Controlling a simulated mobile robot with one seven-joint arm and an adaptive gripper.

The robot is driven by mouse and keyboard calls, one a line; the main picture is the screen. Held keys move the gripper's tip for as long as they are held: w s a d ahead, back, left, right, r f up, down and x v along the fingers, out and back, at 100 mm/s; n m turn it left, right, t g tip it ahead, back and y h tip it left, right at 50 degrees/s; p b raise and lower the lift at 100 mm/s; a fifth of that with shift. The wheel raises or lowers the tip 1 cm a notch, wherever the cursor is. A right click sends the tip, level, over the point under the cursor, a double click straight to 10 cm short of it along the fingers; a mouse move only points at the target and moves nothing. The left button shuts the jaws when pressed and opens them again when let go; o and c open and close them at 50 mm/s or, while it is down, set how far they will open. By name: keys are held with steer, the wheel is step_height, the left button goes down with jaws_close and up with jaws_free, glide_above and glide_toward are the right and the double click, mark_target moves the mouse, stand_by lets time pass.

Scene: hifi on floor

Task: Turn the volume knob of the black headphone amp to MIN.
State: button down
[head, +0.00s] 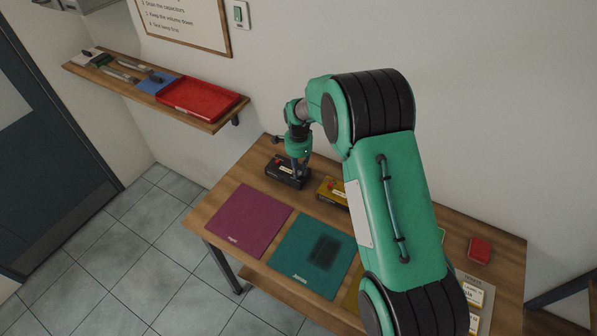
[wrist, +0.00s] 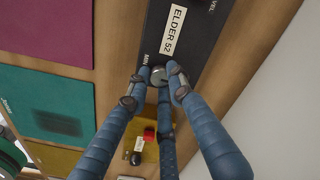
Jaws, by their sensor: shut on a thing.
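The black amp (head: 287,177) sits at the back left of the wooden table in the head view. In the wrist view its black top (wrist: 172,45) carries a white label reading "ELDER 52", with small white lettering at the knob's side and at the top edge. My gripper (head: 300,172) is over the right part of the amp. In the wrist view my gripper (wrist: 158,78) has its blue fingers closed around a round grey knob (wrist: 158,73) at the amp's near end. The fingers hide the knob's sides, and I cannot make out a pointer.
A yellow box (head: 331,190) stands just right of the amp, partly behind my arm. A purple mat (head: 236,222) and a teal mat (head: 300,270) lie in front. A red item (head: 480,250) lies at the right. A wall shelf (head: 130,85) holds a red tray (head: 203,99).

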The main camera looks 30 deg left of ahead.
mark_target(299, 172)
steer(key=n+b, duration=0.3)
steer(key=n, duration=0.3)
steer(key=shift+n, duration=0.4)
steer(key=n+b, duration=0.1)
steer(key=n, duration=0.5)
steer(key=shift+b, duration=0.4)
steer(key=n+b, duration=0.1)
steer(key=n, duration=0.4)
steer(key=shift+n, duration=0.4)
steer(key=n, duration=0.5)
steer(key=shift+n, duration=0.3)
steer(key=c, duration=1.5)
jaws_free()
steer(key=shift+c, duration=0.2)
steer(key=shift+r, duration=0.1)
step_height(299, 172, up, 12)
